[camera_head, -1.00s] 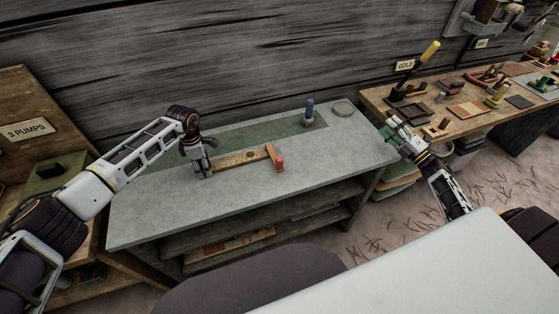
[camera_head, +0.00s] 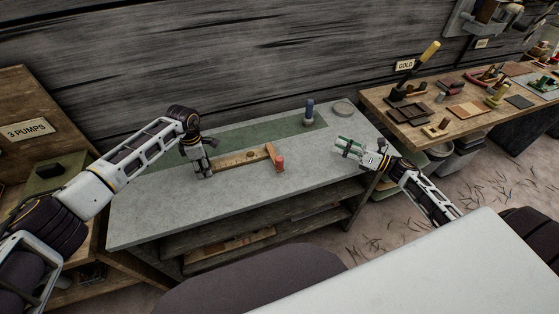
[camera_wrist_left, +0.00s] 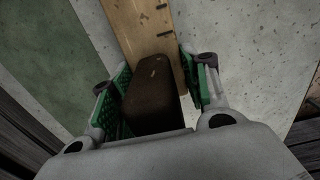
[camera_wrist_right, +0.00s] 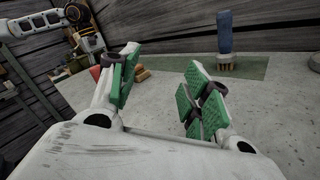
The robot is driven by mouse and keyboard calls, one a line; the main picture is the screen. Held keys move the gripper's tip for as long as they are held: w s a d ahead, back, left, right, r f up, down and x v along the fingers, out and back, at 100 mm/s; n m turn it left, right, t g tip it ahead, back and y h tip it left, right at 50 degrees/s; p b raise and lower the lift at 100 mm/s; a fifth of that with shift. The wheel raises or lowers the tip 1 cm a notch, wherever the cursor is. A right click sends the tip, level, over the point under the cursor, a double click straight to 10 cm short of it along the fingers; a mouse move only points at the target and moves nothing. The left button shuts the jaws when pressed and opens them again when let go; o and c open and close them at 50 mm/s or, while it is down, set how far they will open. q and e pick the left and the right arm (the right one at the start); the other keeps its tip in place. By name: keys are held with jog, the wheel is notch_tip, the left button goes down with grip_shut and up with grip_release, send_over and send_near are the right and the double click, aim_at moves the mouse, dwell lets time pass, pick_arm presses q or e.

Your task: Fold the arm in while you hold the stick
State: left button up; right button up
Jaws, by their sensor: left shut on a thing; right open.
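The wooden stick (camera_head: 235,160) with dark scale marks lies on the grey bench top. Its arm (camera_head: 271,153) stands out crosswise at the stick's right end, next to a red-topped piece (camera_head: 279,162). My left gripper (camera_head: 205,171) is shut on the brown block (camera_wrist_left: 152,90) at the stick's left end; the stick (camera_wrist_left: 150,35) runs on beyond it in the left wrist view. My right gripper (camera_head: 349,147) is open and empty above the bench's right part, to the right of the arm. In the right wrist view, the wooden piece (camera_wrist_right: 141,73) shows beyond the open fingers (camera_wrist_right: 165,88).
A blue-handled brush (camera_head: 309,108) stands upright on the green strip (camera_head: 232,138) at the back. A round grey disc (camera_head: 343,108) lies at the back right corner. Bare bench top (camera_head: 320,172) lies between the arm and my right gripper. A tool table (camera_head: 455,122) stands to the right.

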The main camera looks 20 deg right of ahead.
aim_at(279, 161)
jog(key=s+a+n+g+y, duration=0.1)
jog(key=a+n, duration=0.2)
jog(key=a, duration=0.1)
jog(key=s+a+n+g+y, duration=0.1)
jog(key=s+a+n, duration=0.1)
jog(key=a+n, duration=0.1)
jog(key=s+a+f+n+g, duration=0.1)
jog(key=a+n+g, duration=0.1)
jog(key=a, duration=0.4)
jog(key=shift+s+a+n+y, duration=0.1)
jog(key=shift+s+n+y, duration=0.3)
jog(key=shift+n, duration=0.4)
jog(key=shift+w+a, duration=0.1)
jog(key=shift+x, duration=5.85)
jog(key=shift+c, duration=0.4)
grip_shut()
